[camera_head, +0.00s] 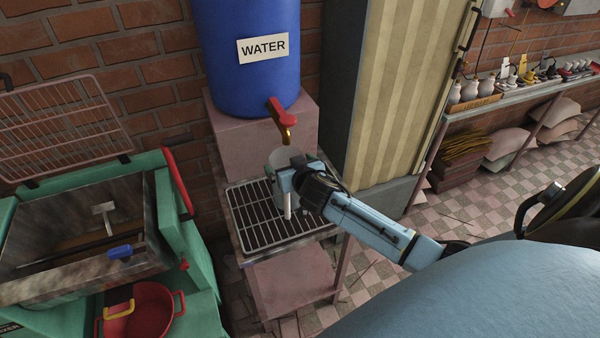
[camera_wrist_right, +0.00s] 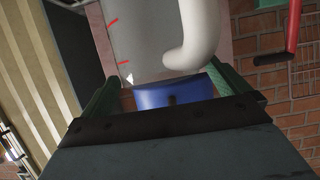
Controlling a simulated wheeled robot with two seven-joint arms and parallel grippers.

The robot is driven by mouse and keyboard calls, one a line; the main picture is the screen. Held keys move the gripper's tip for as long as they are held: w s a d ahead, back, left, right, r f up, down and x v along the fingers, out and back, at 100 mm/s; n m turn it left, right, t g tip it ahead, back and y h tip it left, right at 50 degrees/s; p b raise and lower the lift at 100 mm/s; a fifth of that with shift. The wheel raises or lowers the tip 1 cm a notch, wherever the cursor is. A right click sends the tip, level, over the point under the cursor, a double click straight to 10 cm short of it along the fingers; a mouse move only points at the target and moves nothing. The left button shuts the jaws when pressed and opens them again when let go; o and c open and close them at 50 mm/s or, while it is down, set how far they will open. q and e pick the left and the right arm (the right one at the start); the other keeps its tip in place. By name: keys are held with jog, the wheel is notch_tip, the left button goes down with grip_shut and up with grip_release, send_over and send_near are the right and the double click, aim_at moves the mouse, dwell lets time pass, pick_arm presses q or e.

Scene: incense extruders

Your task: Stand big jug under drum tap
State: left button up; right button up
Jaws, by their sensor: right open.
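The big jug (camera_head: 283,157) is pale and translucent, just below the brass spout (camera_head: 287,135) of the red drum tap (camera_head: 282,114). My right gripper covers much of it in the head view, so whether its base rests on the rack is hidden. In the right wrist view the jug (camera_wrist_right: 145,40) shows red marks and a thick white handle (camera_wrist_right: 200,40). My right gripper (camera_head: 287,182) is open at the jug's near side. Its green fingers (camera_wrist_right: 168,88) lie either side of the handle area. My left gripper is not in view.
The blue drum (camera_head: 245,75), labelled WATER, stands on a pinkish block (camera_head: 235,145). A wire rack (camera_head: 255,225) lies below the tap. A green machine (camera_head: 185,240) with a red pan (camera_head: 145,310) is at left. A striped cabinet (camera_head: 400,90) stands close at right.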

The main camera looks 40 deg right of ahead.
jog(key=v, duration=1)
jog(key=shift+s, duration=0.3)
jog(key=shift+r, duration=0.1)
jog(key=s+f+g, duration=0.1)
jog(key=s+f, duration=0.1)
jog(key=f, duration=0.4)
jog(key=s+f+n+g, duration=0.1)
jog(key=s+f, duration=0.1)
jog(key=f, duration=0.4)
jog(key=s+f+n+g+y, duration=0.1)
jog(key=s+f+g, duration=0.1)
jog(key=f, duration=0.5)
jog(key=shift+a+f, duration=0.1)
jog(key=shift+a, duration=0.05)
jog(key=s+a+f+n+g+y, duration=0.1)
jog(key=s+a+f+g, duration=0.15)
jog(key=s+f, duration=0.75)
jog(key=s+a+f+n+g, duration=0.1)
jog(key=s+f+g, duration=0.2)
jog(key=s+f, duration=0.65)
jog(key=s+a+f+g, duration=0.1)
jog(key=s+f, duration=0.1)
jog(key=s, duration=0.5)
jog(key=s+a+f+n+g+y, duration=0.1)
jog(key=s+a+f, duration=0.1)
jog(key=s, duration=0.6)
jog(key=shift+s+a+f, duration=0.2)
jog(key=shift+s+f, duration=0.15)
jog(key=shift+f, duration=0.15)
